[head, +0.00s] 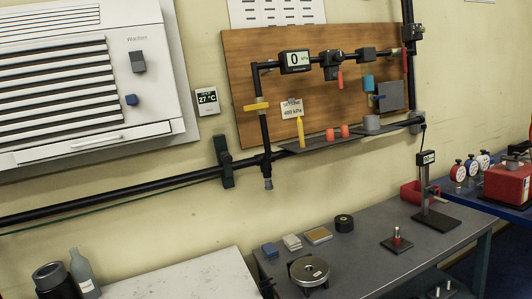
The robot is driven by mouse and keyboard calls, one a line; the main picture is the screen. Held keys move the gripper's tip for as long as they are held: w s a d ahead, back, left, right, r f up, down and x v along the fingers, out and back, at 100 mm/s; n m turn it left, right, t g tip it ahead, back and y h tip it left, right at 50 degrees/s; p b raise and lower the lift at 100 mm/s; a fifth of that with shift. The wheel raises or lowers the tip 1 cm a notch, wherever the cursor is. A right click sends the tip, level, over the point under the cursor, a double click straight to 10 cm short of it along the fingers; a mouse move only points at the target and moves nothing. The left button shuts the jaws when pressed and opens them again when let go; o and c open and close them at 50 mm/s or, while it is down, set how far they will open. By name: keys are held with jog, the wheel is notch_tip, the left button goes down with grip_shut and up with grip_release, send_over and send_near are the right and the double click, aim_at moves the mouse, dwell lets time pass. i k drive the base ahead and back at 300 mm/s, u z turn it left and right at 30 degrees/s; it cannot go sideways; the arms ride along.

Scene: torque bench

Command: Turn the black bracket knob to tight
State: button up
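I cannot tell for sure which part is the black bracket knob. A dark bracket (225,162) clamps the long black pipe left of the wooden board. Another dark bracket (411,33) with a small knob-like part sits high on the vertical pipe at the board's right edge. A grey bracket (417,122) holds that pipe lower down. All are small in the head view, so their knobs and whether they are tight cannot be read. My gripper is not in view.
The wooden board (240,75) carries a pipe run with a gauge reading 0 (295,61). A narrow shelf (345,140) juts out below it. A grey bench (345,262) with a round dial device (308,271) and a pale table (190,280) stand below.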

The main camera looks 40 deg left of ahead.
aim_at(227, 158)
jog(key=u, duration=0.3)
jog(key=i, duration=0.85)
jog(key=u, duration=0.65)
